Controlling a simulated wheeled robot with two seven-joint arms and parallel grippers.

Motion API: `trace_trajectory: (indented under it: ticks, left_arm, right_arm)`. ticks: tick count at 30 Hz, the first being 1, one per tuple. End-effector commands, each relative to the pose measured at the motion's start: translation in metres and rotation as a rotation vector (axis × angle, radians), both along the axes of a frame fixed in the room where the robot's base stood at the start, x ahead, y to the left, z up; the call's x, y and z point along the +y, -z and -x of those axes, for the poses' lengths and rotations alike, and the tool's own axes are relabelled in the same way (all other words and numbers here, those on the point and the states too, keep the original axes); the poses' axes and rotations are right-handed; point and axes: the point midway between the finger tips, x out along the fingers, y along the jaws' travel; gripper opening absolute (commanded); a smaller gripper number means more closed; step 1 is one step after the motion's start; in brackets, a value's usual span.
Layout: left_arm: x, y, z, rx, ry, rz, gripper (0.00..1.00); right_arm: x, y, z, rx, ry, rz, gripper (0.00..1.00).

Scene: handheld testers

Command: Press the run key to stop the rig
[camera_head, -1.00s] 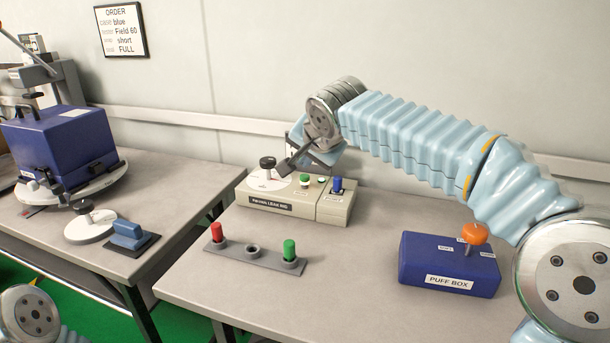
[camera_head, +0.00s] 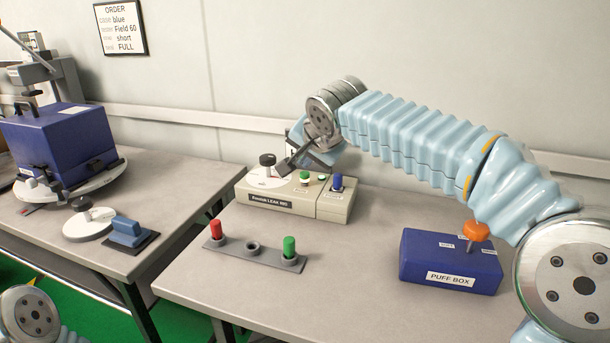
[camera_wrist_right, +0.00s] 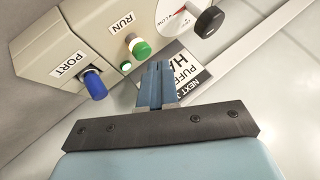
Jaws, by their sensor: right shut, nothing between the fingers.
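The rig is a beige leak tester (camera_head: 318,212) on the right-hand table. Its green run key (camera_head: 304,178) stands on top, left of a small green lamp (camera_head: 321,178) and a blue port plug (camera_head: 337,183). In the right wrist view the run key (camera_wrist_right: 138,47) sits below its RUN label, with the lamp (camera_wrist_right: 126,66) lit green. My right gripper (camera_head: 288,164) is by the run key, near the tester's back. Its blue fingers (camera_wrist_right: 155,76) are shut and empty, apart from the key in the wrist picture. My left gripper is out of view.
A black-knobbed dial (camera_head: 266,168) is left of the key. In front lie a grey strip (camera_head: 270,259) with red and green plugs and a blue puff box (camera_head: 418,262) with an orange knob. A wall sign (camera_wrist_right: 187,80) is behind. The table's front middle is clear.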

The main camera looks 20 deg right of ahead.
Motion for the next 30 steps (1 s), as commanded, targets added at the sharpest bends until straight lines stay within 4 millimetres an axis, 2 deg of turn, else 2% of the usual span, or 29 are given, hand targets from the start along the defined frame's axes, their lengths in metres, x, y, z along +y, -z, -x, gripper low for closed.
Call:
trace_trajectory:
  ticks: [30]
  left_arm:
    - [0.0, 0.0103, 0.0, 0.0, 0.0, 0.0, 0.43]
  right_arm:
    - [-0.0001, 0.0095, 0.0, 0.0, 0.0, 0.0, 0.0]
